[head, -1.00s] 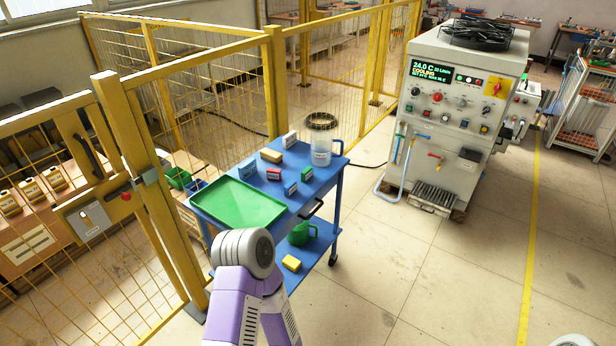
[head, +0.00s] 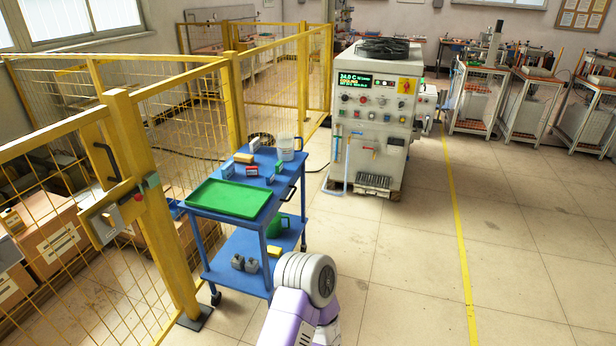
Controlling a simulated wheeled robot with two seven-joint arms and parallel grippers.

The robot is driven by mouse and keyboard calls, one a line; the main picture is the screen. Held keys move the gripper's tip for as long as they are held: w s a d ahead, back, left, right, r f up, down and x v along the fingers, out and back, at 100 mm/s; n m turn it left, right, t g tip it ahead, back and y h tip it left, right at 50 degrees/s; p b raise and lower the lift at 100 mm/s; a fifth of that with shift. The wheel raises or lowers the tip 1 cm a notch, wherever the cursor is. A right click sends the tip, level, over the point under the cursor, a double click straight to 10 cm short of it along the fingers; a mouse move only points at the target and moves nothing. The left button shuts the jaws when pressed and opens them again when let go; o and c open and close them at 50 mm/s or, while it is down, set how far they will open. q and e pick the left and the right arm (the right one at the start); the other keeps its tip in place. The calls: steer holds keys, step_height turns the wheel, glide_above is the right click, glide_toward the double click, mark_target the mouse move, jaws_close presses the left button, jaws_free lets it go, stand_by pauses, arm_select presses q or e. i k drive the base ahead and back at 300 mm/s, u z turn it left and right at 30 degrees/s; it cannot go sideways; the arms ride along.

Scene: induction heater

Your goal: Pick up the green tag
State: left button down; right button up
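A small green piece (head: 279,167) stands on the top of the blue cart (head: 262,206), near its right edge. It is the only small green piece I can make out among the small coloured items there. It is too small to tell for sure that it is the green tag. One of my purple and white arms rises from the bottom middle, in front of the cart, and no gripper shows on it. Neither gripper is in view.
A green tray (head: 229,199) covers the cart top's near part. Red (head: 252,170) and blue (head: 228,170) pieces and a clear beaker (head: 285,147) stand behind it. A yellow fence (head: 150,215) runs left. The heater cabinet (head: 375,125) stands behind. Floor to the right is clear.

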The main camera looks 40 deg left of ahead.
mark_target(279, 167)
steer(key=u, duration=0.25)
steer(key=i, duration=1.2)
steer(key=u, duration=1.25)
steer(key=i, duration=1.1)
steer(key=u, duration=1.3)
